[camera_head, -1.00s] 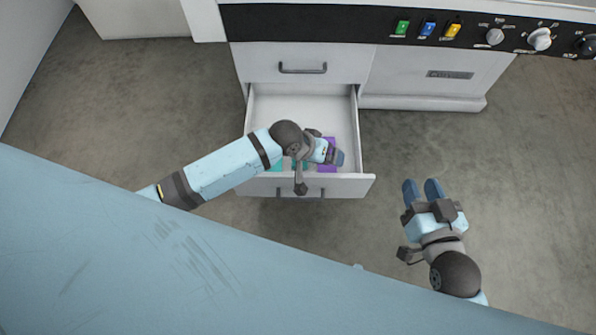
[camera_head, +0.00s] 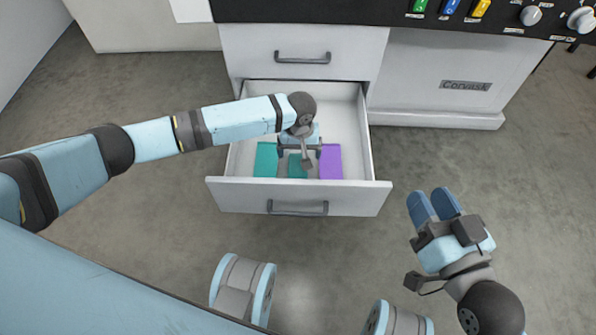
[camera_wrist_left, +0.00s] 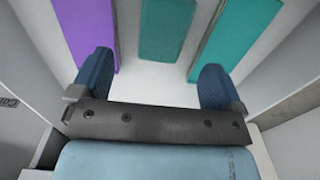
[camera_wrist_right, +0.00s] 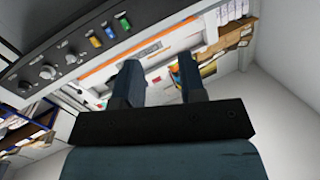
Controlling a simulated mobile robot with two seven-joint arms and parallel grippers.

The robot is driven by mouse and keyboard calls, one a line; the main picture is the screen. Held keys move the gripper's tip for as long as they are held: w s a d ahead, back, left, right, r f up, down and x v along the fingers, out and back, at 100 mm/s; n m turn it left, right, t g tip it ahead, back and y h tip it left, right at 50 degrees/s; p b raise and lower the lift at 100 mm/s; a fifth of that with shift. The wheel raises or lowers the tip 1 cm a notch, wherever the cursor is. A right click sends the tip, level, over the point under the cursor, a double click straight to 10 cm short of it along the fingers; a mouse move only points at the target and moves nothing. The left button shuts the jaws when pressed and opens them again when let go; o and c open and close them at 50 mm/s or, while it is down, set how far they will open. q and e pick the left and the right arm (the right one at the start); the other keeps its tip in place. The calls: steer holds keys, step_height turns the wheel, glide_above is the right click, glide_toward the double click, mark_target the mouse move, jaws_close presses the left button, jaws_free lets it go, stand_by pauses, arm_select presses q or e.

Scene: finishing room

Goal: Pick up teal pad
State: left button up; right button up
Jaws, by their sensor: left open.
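Two teal pads lie in the open drawer: a longer one (camera_head: 265,160) on the left and a shorter, darker one (camera_head: 296,168) in the middle. A purple pad (camera_head: 331,162) lies to their right. In the left wrist view the shorter teal pad (camera_wrist_left: 166,28) is ahead between my fingers, and the longer teal pad (camera_wrist_left: 235,35) is to the right. My left gripper (camera_head: 299,153) points down over the drawer, open and empty, partly covering the shorter pad. My right gripper (camera_head: 434,205) is empty outside the drawer, its fingers apart with a narrower gap.
The pulled-out drawer (camera_head: 230,190) has raised walls around the pads. A closed drawer (camera_head: 255,52) is above it, and a white cabinet (camera_head: 430,90) with a black control panel is to the right. The floor (camera_head: 160,220) around the drawer is clear.

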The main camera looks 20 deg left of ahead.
mark_target(298, 165)
arm_select(q)
step_height(298, 165, down, 2)
steer(key=shift+f+b, duration=0.25)
steer(key=shift+b, duration=0.15)
steer(key=f+b, duration=0.1)
steer(key=f, duration=0.1)
steer(key=f+b, duration=0.2)
steer(key=shift+s+a+f, duration=0.1)
steer(key=shift+a+f, duration=0.1)
steer(key=shift+f, duration=0.2)
arm_select(e)
steer(key=w+n, duration=0.1)
steer(key=w+d+f+n, duration=0.1)
steer(key=shift+d+n+t, duration=0.1)
steer(key=shift+n+t, duration=0.2)
steer(key=shift+t, duration=0.1)
arm_select(q)
steer(key=c, duration=1)
